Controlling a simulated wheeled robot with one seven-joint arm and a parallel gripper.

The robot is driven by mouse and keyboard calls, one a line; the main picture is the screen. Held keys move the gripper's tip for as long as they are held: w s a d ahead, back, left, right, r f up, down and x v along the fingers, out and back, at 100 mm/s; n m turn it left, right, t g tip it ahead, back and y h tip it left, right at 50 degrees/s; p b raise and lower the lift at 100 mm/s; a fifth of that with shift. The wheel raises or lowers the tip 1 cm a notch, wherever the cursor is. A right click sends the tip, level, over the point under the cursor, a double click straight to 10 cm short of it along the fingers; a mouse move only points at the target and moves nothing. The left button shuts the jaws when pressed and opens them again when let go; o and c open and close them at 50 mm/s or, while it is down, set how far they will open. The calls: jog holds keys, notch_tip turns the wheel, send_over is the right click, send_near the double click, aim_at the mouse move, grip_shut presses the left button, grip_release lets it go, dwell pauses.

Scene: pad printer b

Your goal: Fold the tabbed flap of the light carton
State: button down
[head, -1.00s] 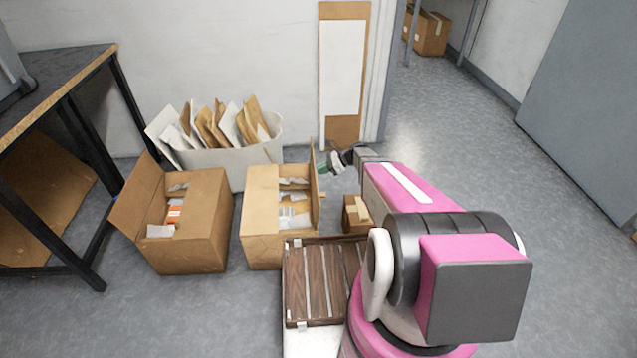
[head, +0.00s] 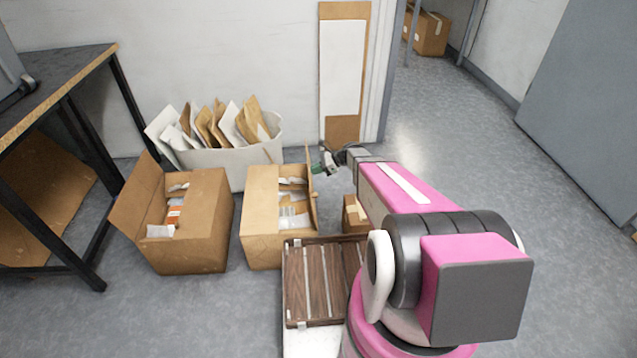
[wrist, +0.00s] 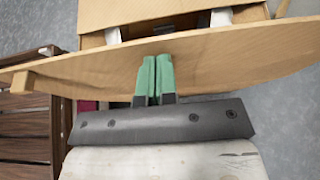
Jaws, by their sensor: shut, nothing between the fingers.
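The light carton (head: 262,215) stands open on the floor in the middle of the head view, with packed items inside. Its right-hand flap (head: 309,185) stands up, leaning slightly inward over the opening. In the wrist view the flap (wrist: 215,58) spans the picture, with a small tab (wrist: 20,81) at its left end. My gripper (head: 318,164) is at the outer side of this flap. In the wrist view my gripper's green fingers (wrist: 154,65) are shut, with nothing between them, and their tips are against or very near the flap face; contact is hard to tell.
A darker open carton (head: 190,240) stands to the left. A white bin of envelopes (head: 255,155) is behind. A small box (head: 352,215) and a brown slatted crate (head: 290,300) are close by on the right and front. Open floor lies at right.

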jog(key=shift+a, duration=0.1)
jog(key=shift+a+f, duration=0.2)
jog(key=shift+a, duration=1)
jog(key=shift+x, duration=1.3)
jog(key=shift+r, duration=0.15)
jog(key=shift+a, duration=0.15)
